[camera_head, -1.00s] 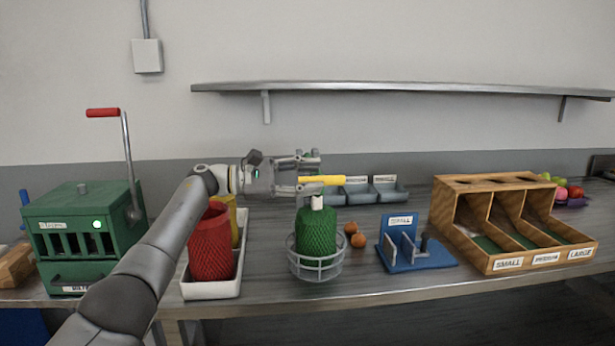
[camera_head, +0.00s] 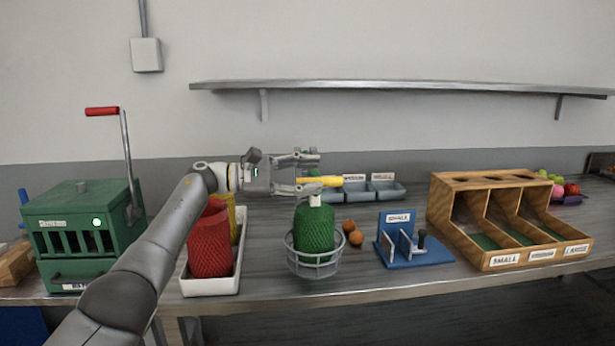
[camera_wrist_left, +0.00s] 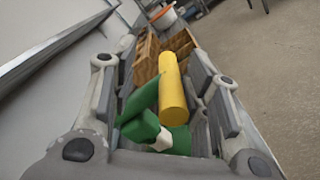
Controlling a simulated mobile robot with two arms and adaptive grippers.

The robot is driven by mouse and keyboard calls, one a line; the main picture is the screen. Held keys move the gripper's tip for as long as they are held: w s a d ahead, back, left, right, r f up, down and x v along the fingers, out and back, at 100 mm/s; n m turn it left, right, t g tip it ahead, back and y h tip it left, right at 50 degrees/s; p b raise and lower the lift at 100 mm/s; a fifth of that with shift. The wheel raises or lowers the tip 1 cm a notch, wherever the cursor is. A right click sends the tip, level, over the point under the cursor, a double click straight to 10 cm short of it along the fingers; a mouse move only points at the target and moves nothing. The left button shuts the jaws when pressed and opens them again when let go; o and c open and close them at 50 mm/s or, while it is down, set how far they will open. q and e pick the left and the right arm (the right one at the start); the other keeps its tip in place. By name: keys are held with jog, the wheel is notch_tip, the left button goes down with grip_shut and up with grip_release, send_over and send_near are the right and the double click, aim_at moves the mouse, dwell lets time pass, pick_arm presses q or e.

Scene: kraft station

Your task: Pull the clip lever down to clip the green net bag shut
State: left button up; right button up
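The clip lever shows as a yellow handle (camera_head: 320,182), lying sideways above the green net bag; it also shows in the left wrist view (camera_wrist_left: 172,88). The green net bag (camera_head: 314,230) stands upright in a round grey wire basket (camera_head: 318,268), with a pale piece at its neck. My left gripper (camera_head: 312,172) is open and level above the bag. Its fingers lie on both sides of the yellow handle, nearer to one finger, with a gap on the other side. Green parts (camera_wrist_left: 145,120) sit beside the handle, mostly hidden by the gripper in the head view. My right gripper is out of view.
A white tray (camera_head: 212,286) with a red net sleeve (camera_head: 210,245) stands left of the basket. Two orange fruits (camera_head: 355,238) and a blue fixture (camera_head: 415,258) are right of it. A wooden sorter (camera_head: 465,235) stands farther right. A wall shelf (camera_head: 400,88) runs above.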

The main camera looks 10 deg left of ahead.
pick_arm(q)
jog(key=shift+a, duration=0.6)
jog(key=v, duration=1.1)
jog(key=shift+s+d, duration=0.1)
jog(key=shift+d, duration=0.05)
